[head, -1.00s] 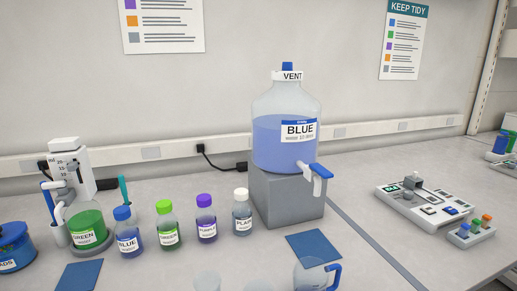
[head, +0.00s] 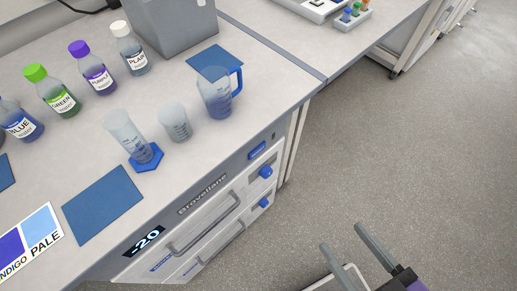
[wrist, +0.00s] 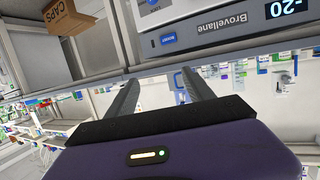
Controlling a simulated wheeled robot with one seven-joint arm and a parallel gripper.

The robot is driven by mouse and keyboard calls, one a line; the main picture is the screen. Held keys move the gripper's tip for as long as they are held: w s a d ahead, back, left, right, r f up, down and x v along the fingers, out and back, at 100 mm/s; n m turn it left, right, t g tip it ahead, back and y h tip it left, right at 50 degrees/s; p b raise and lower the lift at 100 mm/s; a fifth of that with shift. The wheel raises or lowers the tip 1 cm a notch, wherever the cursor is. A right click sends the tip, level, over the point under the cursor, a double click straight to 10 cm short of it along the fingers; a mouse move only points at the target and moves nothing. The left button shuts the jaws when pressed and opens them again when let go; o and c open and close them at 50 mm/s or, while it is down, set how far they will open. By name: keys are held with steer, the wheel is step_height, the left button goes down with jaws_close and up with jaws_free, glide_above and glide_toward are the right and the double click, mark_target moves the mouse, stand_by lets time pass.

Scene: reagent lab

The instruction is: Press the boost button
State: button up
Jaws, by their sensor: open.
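The boost button (head: 257,150) is a small blue rectangular button at the right end of the freezer's front panel (head: 222,172), just under the bench edge. It also shows in the wrist view (wrist: 168,39), upside down, with lettering too small to read surely. My gripper (head: 341,237) is open and empty over the floor, to the right of and apart from the freezer front. In the wrist view its two fingers (wrist: 160,80) point towards the panel, with the button beyond the fingertips. Nothing covers the button.
A jug (head: 219,98), a beaker (head: 174,123) and a measuring cylinder (head: 130,137) stand near the bench edge above. The floor (head: 420,150) to the right is clear.

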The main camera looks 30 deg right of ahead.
jaws_close()
stand_by(0.3)
steer(key=shift+r, duration=0.1)
stand_by(1.5)
